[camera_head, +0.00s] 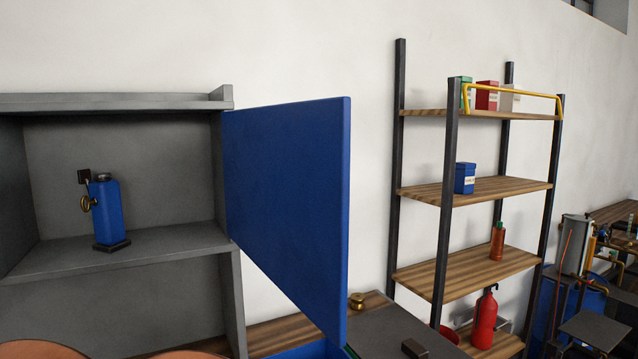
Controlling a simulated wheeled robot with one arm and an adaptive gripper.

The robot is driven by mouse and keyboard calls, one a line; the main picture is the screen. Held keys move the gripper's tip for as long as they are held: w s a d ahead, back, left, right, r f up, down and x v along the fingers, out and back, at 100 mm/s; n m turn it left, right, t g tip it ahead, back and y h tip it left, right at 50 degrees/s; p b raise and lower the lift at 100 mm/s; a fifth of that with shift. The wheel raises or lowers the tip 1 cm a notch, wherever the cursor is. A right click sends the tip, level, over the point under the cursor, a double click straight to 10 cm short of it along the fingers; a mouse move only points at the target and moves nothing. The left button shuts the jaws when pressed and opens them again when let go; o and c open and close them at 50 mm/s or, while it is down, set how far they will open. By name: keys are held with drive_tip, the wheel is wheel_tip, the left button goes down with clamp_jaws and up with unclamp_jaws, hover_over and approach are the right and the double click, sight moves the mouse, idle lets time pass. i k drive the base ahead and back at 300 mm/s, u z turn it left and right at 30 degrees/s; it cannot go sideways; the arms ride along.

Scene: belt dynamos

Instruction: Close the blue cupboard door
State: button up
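The blue cupboard door (288,200) stands wide open, swung out to the right of the grey cupboard (232,290). Its left edge meets the cupboard's right side wall, and its free edge points toward me. The cupboard's front is open, with a shelf (150,247) across it. A blue bottle-like object (108,212) with a brass knob and a dark base stands on that shelf. My gripper is not in view.
A shelf rack (447,200) with wooden boards stands right of the door, holding small boxes, an orange bottle (497,241) and a red extinguisher (485,320). A grey surface (385,325) with a brass weight (356,300) lies below the door. Machinery (580,270) stands at far right.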

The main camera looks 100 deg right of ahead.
sight(286, 166)
drive_tip(key=k, duration=1.85)
drive_tip(key=z, duration=1.5)
drive_tip(key=i, duration=0.5)
